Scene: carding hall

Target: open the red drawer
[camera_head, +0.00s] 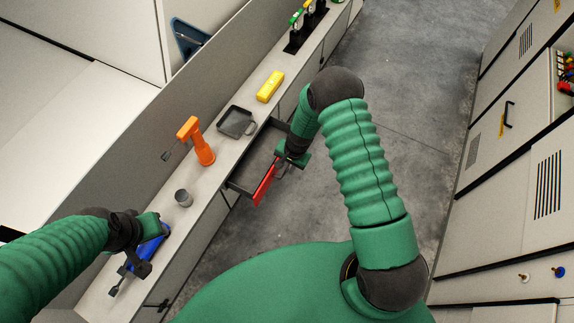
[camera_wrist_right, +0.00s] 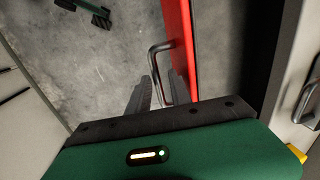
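The red drawer's front (camera_head: 264,186) stands out from the counter in the head view, with its dark interior (camera_head: 255,158) showing; the drawer is open. In the right wrist view, the red front (camera_wrist_right: 181,40) carries a grey metal loop handle (camera_wrist_right: 153,62). My right gripper (camera_head: 283,164) is at the outer side of this front. Its two dark fingers (camera_wrist_right: 160,85) stand apart with the handle's bar between them and gaps visible, so it looks open around the handle. My left gripper (camera_head: 142,262) is over the counter's near end, beside a blue object; its finger state is unclear.
Grey floor (camera_head: 400,70) is clear between counter and right cabinets (camera_head: 510,190).

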